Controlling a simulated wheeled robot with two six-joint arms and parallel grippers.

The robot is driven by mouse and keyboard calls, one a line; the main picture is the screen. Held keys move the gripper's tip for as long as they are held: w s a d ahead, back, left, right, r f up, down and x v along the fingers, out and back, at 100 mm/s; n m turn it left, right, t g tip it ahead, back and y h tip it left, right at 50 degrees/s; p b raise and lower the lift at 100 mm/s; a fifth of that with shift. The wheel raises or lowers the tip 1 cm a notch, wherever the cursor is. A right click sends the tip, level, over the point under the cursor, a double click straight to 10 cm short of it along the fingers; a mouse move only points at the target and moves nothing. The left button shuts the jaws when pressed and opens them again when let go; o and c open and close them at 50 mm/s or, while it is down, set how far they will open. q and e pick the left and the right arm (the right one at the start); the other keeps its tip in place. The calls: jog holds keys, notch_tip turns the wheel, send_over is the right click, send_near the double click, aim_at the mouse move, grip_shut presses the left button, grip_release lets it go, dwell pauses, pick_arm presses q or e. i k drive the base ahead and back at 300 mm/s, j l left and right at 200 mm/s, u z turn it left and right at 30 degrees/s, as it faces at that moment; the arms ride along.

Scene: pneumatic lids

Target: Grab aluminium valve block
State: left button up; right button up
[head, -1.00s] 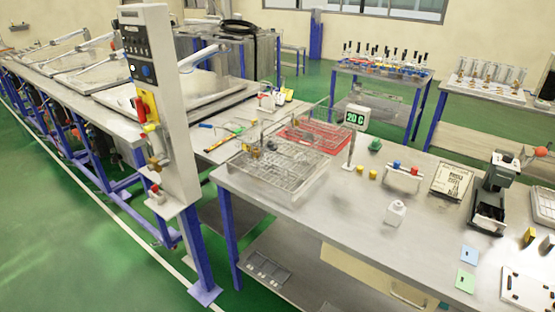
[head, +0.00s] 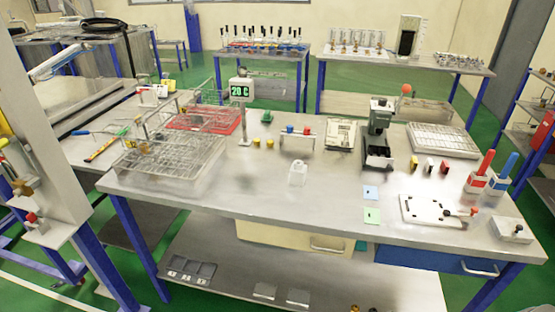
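I cannot tell for certain which item is the aluminium valve block. A small light-grey block with a dark fitting on top (head: 512,231) sits at the right front corner of the near table. A pale bar-shaped piece with a blue and a red knob (head: 298,141) stands near the middle of the table, behind a small white bottle (head: 297,174). Neither of my grippers shows in the head view.
The near steel table (head: 300,208) has free room at its front middle. A wire basket tray (head: 168,165) stands on its left, a black-and-grey device (head: 379,135) at the back, and a white plate with holes (head: 437,211) at right. A grey column (head: 40,150) stands at the left.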

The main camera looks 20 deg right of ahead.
aim_at(297, 171)
jog(key=i+l+z, duration=0.2)
jog(key=z, duration=0.15)
jog(key=i+l+z, duration=0.35)
jog(key=k+j, duration=0.05)
